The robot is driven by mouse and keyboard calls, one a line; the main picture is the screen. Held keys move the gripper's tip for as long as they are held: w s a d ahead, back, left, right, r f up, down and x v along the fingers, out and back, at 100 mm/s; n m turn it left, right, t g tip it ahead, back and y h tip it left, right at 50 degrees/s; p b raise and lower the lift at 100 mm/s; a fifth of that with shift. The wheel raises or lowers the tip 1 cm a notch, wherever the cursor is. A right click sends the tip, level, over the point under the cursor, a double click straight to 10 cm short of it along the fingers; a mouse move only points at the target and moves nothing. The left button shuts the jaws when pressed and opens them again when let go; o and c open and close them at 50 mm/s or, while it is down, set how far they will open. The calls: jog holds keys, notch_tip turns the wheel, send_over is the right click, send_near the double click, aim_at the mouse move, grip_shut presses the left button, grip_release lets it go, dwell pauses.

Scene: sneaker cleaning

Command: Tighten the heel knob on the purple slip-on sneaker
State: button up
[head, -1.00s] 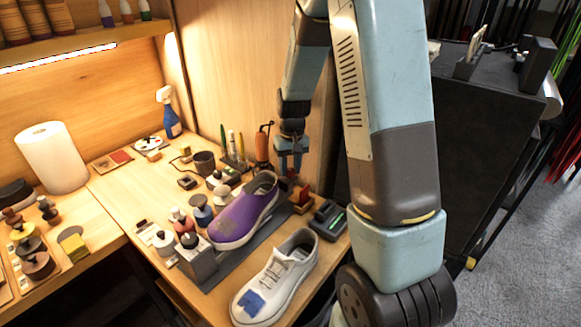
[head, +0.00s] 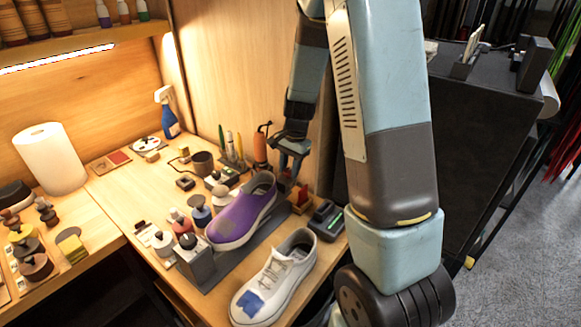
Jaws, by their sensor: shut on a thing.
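The purple slip-on sneaker (head: 238,216) sits on a dark grey stand on the wooden bench, its toe toward the front left and its heel toward the back right. My gripper (head: 285,183) reaches down just behind the heel and is shut on the heel knob. The knob is small here and mostly hidden by the fingers, so its exact seating cannot be told.
A white sneaker (head: 275,278) with a blue patch lies in front. A grey block with a black dial (head: 194,260) stands by the purple toe. A dark device with a green light (head: 328,221) is right of the heel. Bottles and tools stand behind.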

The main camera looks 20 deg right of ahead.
jog(key=m, duration=0.6)
jog(key=shift+w+a+r+t, duration=0.1)
jog(key=shift+r+t, duration=0.05)
jog(key=shift+t, duration=0.25)
jog(key=shift+m, duration=0.4)
jog(key=o, duration=1)
jog(key=shift+o, duration=0.2)
notch_tip(320, 180, up, 13)
jog(key=s+d, duration=0.1)
jog(key=d, duration=0.1)
jog(key=shift+r, duration=0.15)
jog(key=shift+s+d, duration=0.1)
